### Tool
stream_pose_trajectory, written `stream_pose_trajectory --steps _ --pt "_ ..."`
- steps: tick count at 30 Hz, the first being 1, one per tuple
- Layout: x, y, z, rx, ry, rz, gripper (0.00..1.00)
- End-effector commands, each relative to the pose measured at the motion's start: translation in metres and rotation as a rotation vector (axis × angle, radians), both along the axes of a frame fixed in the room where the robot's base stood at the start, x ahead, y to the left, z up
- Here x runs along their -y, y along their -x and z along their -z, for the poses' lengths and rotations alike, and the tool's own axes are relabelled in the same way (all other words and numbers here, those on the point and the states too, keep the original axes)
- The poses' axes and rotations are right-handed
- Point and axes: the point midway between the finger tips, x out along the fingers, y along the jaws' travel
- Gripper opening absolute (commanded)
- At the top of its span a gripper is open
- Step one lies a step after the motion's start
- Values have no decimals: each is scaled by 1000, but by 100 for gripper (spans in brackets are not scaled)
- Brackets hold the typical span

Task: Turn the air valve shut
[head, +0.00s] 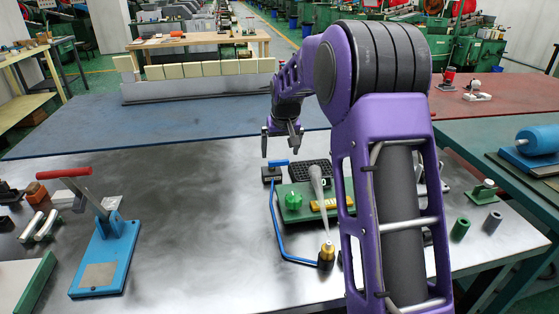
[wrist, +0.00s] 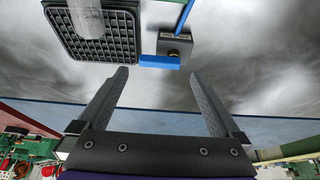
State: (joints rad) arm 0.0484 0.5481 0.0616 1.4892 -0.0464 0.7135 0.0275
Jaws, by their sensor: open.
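The air valve is a small dark grey block (head: 271,174) with a blue lever (head: 278,162) on the metal table, at the middle of the head view. A blue hose (head: 275,215) runs from it towards the front. In the wrist view the valve block (wrist: 175,44) is at the top, and its blue lever (wrist: 158,62) lies crosswise just beyond the gap between my fingertips. My gripper (head: 281,148) points down above the valve in the head view. In the wrist view my gripper (wrist: 159,73) is open, its two fingers wide apart with nothing between them.
A black grid tray (head: 312,170) stands right beside the valve. A green board (head: 298,207) with a green knob and a pale upright rod (head: 316,184) is nearby. A blue-based lever press (head: 105,258) stands at left. The table between is clear. My arm hides part of the right side.

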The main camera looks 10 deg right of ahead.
Motion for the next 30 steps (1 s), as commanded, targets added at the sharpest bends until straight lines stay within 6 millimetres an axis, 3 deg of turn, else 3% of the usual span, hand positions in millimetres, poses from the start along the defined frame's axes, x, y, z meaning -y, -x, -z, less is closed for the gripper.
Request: stream_pose_trajectory --steps 3,9,20,30 --pt "0 -8 21 -1 0 0 100" --pt "0 -16 38 0 1 -1 100" --pt "0 -18 41 1 1 -1 98" --pt "0 -17 41 1 1 -1 37"
